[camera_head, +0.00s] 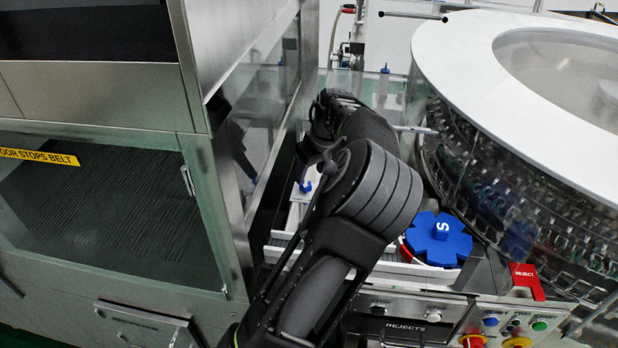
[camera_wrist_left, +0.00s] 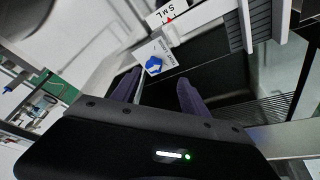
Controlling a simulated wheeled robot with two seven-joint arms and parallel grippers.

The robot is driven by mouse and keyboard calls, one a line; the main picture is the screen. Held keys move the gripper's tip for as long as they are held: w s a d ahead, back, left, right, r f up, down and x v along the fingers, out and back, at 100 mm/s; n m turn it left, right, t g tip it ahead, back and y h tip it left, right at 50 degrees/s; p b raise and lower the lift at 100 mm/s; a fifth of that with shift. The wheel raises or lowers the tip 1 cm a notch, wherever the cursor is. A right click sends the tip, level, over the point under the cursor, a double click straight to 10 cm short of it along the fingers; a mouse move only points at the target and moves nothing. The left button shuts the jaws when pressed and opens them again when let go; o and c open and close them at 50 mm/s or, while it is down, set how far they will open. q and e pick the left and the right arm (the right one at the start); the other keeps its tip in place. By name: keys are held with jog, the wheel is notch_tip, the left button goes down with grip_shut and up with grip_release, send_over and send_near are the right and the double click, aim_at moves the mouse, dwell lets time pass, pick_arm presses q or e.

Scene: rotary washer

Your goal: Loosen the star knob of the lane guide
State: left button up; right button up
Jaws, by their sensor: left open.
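A small blue star knob (camera_head: 305,186) sits low on the lane guide, between the glass-sided cabinet and my left arm. In the left wrist view the blue knob (camera_wrist_left: 154,65) lies on a white plate with printed text, just beyond the fingertips. My left gripper (camera_head: 314,160) is just above the knob in the head view, partly hidden by my own arm. In the left wrist view its two dark purple fingers (camera_wrist_left: 158,86) are spread, with nothing between them. I cannot tell how far the fingertips are from the knob. My right gripper is not in view.
A scale marked S M L (camera_wrist_left: 168,14) stands beyond the knob. A large blue disc marked S (camera_head: 437,240) and a red REJECT block (camera_head: 526,281) are to the right. The round washer (camera_head: 520,170) and the cabinet (camera_head: 215,200) bound the narrow space around my arm.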

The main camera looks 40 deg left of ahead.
aim_at(307, 184)
pick_arm(q)
jog(key=shift+w+a+f+m, duration=0.15)
jog(key=shift+w+m, duration=0.25)
jog(key=shift+m, duration=0.4)
jog(key=shift+f, duration=0.1)
jog(key=p+x, duration=0.1)
jog(key=x, duration=0.6)
jog(key=shift+w+a+f+p, duration=0.1)
jog(key=shift+w+f+p, duration=0.15)
jog(key=shift+f+p, duration=0.1)
jog(key=shift+r, duration=0.1)
jog(key=shift+c, duration=0.4)
grip_shut()
